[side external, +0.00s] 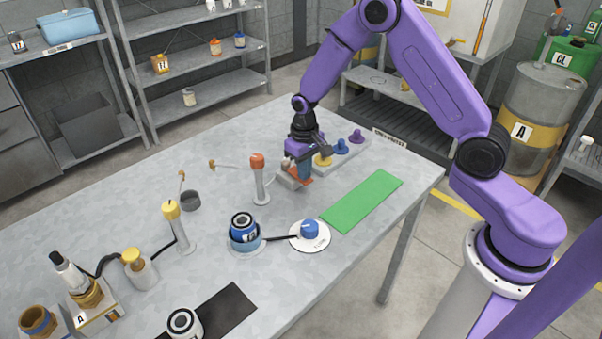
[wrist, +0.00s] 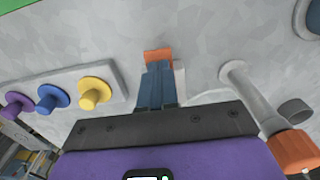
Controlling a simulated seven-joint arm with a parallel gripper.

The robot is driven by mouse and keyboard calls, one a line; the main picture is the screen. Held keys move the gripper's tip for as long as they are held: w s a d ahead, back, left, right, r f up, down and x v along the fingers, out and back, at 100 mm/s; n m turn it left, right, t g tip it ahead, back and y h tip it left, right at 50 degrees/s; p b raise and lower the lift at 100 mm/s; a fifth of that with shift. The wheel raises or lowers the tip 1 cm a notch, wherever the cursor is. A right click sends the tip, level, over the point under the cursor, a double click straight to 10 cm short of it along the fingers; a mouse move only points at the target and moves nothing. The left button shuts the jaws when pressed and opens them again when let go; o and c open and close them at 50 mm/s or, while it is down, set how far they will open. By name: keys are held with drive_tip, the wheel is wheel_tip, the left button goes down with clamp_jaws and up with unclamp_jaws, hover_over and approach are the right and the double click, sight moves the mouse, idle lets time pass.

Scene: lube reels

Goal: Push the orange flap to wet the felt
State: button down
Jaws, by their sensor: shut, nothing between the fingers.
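The orange flap (side external: 299,181) is at a small pale block (side external: 287,180) on the grey table, under my gripper. In the wrist view the flap (wrist: 158,55) shows just beyond my fingertips, and a pale side of the block (wrist: 180,76) shows right of them. My gripper (side external: 304,176) points down with its blue fingers shut and empty. In the wrist view its fingers (wrist: 160,70) overlap the flap's near edge. I cannot tell whether they touch it. I cannot make out the felt; the fingers hide part of the block.
A grey bar with yellow (side external: 323,160), blue (side external: 341,147) and purple (side external: 357,136) knobs lies just behind my gripper. An orange-topped post (side external: 258,175) stands to its left. A green mat (side external: 362,201) lies to its right. A blue dial (side external: 309,231) sits nearer the front.

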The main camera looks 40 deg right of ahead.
drive_tip(key=shift+f, duration=0.25)
drive_tip(key=shift+r, duration=3.8)
